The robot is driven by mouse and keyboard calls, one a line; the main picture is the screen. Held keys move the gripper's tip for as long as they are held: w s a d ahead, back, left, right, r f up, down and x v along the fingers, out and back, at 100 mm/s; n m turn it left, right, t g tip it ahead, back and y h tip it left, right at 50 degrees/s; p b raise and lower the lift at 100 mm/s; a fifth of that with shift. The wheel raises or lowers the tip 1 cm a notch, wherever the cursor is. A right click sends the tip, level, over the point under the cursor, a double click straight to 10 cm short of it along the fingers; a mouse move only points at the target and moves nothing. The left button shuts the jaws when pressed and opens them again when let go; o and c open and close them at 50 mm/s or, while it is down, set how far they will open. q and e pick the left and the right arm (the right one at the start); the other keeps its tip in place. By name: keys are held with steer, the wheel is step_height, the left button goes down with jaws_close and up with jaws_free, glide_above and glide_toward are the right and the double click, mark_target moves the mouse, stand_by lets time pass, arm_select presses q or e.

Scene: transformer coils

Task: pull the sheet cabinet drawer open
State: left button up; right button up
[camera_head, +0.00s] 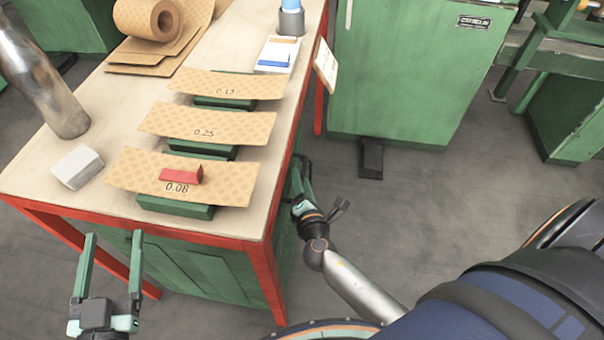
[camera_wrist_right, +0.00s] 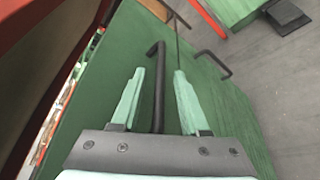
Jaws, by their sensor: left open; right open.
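The green sheet cabinet (camera_head: 195,272) stands under the red-framed table. Its drawer side faces right and is mostly hidden in the head view. In the right wrist view a green drawer front (camera_wrist_right: 95,90) carries a dark bar handle (camera_wrist_right: 158,62). My right gripper (camera_head: 299,172) is open beside the cabinet's right side. In the right wrist view its fingers (camera_wrist_right: 158,85) lie either side of that handle, apart from it. A second dark handle (camera_wrist_right: 213,62) sits to the right, past a seam. My left gripper (camera_head: 112,238) is open and empty, in front of the table.
On the table (camera_head: 90,140) lie tan numbered sheets (camera_head: 215,125) on green blocks, a red block (camera_head: 181,174), a white block (camera_head: 77,167), a metal cylinder (camera_head: 40,85) and a tan roll (camera_head: 148,18). The floor (camera_head: 400,215) right of the table is clear up to a green cabinet (camera_head: 410,80).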

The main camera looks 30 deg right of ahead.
steer(key=shift+w, duration=0.15)
jaws_close()
stand_by(0.4)
stand_by(1.1)
